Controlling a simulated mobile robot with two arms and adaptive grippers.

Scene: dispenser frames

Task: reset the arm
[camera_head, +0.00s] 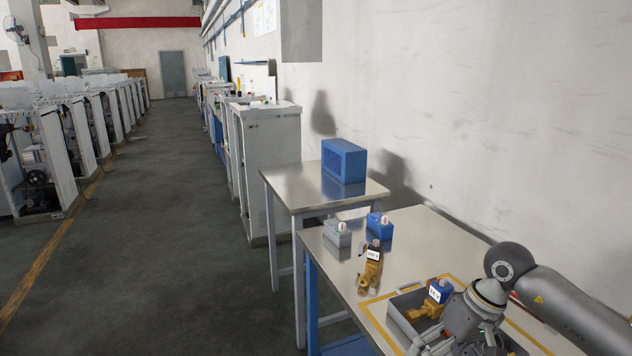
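My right arm (575,307) comes in from the right over the steel table. Its gripper (455,345) points down at the lower edge of the picture, by a grey tray (400,322). The fingers are cut off and partly hidden, so their opening does not show clearly. A brass valve with a blue cap and white label (437,292) lies in the tray, next to the gripper. My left arm and gripper are not in the picture.
On the table (424,236) stand a brass part with a dark top (371,270), a grey box (337,234) and a blue box (379,226). A larger blue crate (344,161) sits on the table behind. Yellow tape (376,322) borders the tray. Open floor lies left.

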